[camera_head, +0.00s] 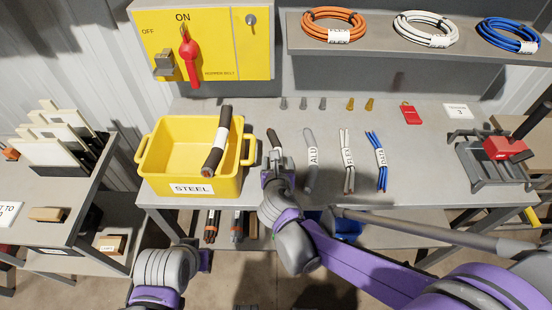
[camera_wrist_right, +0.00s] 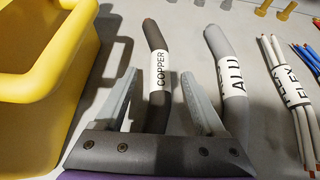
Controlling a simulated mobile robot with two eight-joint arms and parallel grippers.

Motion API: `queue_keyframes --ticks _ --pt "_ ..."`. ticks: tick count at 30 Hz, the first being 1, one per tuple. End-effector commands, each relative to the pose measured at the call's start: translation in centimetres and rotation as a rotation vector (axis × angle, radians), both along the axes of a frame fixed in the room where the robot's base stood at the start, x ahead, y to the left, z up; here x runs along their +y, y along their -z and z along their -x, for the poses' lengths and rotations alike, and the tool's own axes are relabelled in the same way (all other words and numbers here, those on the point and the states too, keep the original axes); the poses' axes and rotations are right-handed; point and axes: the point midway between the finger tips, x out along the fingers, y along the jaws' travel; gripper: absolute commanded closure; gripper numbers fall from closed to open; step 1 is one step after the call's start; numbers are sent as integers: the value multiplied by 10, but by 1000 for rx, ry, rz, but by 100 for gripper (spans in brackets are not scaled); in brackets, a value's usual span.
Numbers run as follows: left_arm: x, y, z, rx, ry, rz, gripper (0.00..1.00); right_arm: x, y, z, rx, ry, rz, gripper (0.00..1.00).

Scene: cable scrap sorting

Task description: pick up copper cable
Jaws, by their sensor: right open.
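The copper cable (camera_wrist_right: 154,38) is a short dark brown piece with a white "COPPER" label, lying on the grey table. In the head view, its upper end (camera_head: 273,137) shows just beyond my right gripper (camera_head: 275,170), which hides the rest. In the wrist view my right gripper (camera_wrist_right: 158,82) is open, with one finger on each side of the cable around the label; the cable's lower end is hidden behind the gripper body. I cannot tell whether a finger touches it. My left arm shows at the lower left in the head view, but its jaws do not.
The yellow "STEEL" bin (camera_head: 193,188) stands left of the cable; a dark labelled cable (camera_head: 217,142) rests across its right side. A grey "ALU" cable (camera_head: 309,160), white "FLEX" cables (camera_head: 347,160) and blue cables (camera_head: 376,160) lie to the right. A red-topped fixture (camera_head: 503,147) stands far right.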

Motion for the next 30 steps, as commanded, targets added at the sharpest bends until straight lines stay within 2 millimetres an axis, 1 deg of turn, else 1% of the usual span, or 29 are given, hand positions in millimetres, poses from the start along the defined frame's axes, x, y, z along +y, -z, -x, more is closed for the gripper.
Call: queue_keyframes --ticks 1,4,12,20,24,30 --pt "0 1 0 0 0 0 100 -1 4 -7 0 2 0 28" --pt "0 2 0 0 0 0 100 0 8 -15 0 2 0 28" --pt "0 1 0 0 0 0 100 0 9 -17 0 0 -1 28" --pt "0 1 0 0 0 0 100 0 9 -17 0 1 0 75" --pt "0 1 0 0 0 0 100 0 9 -17 0 1 0 100" --pt "0 1 0 0 0 0 100 0 9 -17 0 1 0 100"
